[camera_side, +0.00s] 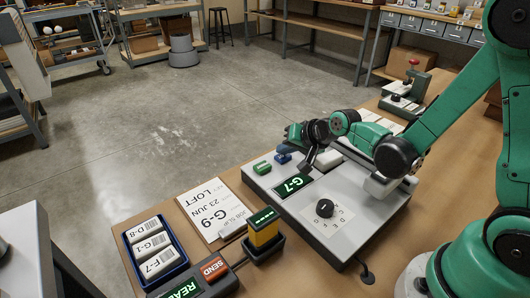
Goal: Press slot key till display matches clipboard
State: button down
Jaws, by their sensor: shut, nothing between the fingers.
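The display (293,185) on the grey console (352,238) reads G-7 in white on green. The clipboard (212,208) lies left of the console, its slip reading JOB SLIP, G-9, 23 JUN, LOFT. A green key (262,167) and a blue key (283,158) sit along the console's far left edge, behind the display. Which is the slot key I cannot tell. My gripper (306,166) is shut and empty, pointing down close to the right of the blue key. Whether its tips touch anything is unclear.
A black dial (324,208) with letters stands on the console. A blue tray (184,264) holds labelled white boxes. A yellow-and-black device (263,233) and a red SEND button (213,267) stand near the front. A red-knobbed lever press (412,72) is at the back right.

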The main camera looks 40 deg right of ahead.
aim_at(285, 158)
dwell(0.5)
jog(key=shift+r, duration=0.75)
jog(key=shift+r, duration=2.5)
dwell(0.6)
notch_tip(285, 158, up, 4)
jog(key=shift+f, duration=0.1)
jog(key=shift+f, duration=0.1)
dwell(0.3)
jog(key=shift+f, duration=4.35)
